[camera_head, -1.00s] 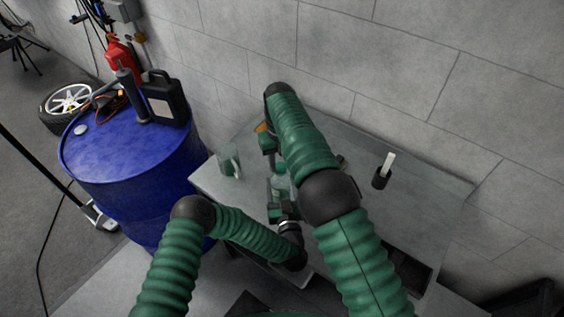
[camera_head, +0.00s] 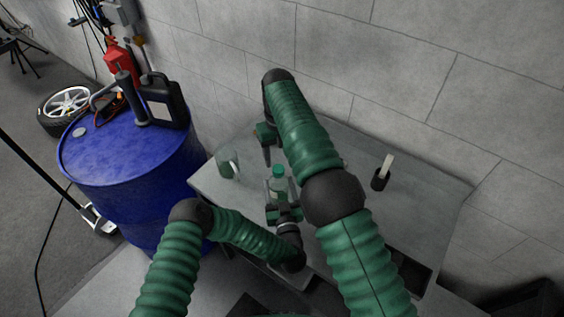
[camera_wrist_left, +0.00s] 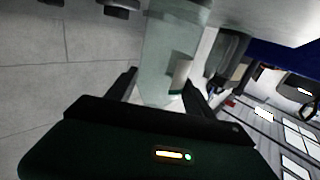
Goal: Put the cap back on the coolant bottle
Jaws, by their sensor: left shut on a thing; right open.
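The coolant bottle (camera_head: 278,187), pale and translucent, stands upright at the table's left part in the head view. A green cap (camera_head: 279,170) sits at its top; whether it is fully seated I cannot tell. My left gripper (camera_head: 284,206) is shut around the bottle's lower body. In the left wrist view the bottle (camera_wrist_left: 168,45) is between the fingers of this gripper (camera_wrist_left: 163,92). My right gripper (camera_head: 267,146) is open and empty, behind and slightly left of the cap, apart from it; my right arm partly hides it.
A glass mug (camera_head: 228,164) stands left of the bottle on the grey table (camera_head: 428,202). A dark cup with a pale stick (camera_head: 381,178) stands at the right. A blue drum (camera_head: 125,170) with a black jug (camera_head: 163,102) is beside the table.

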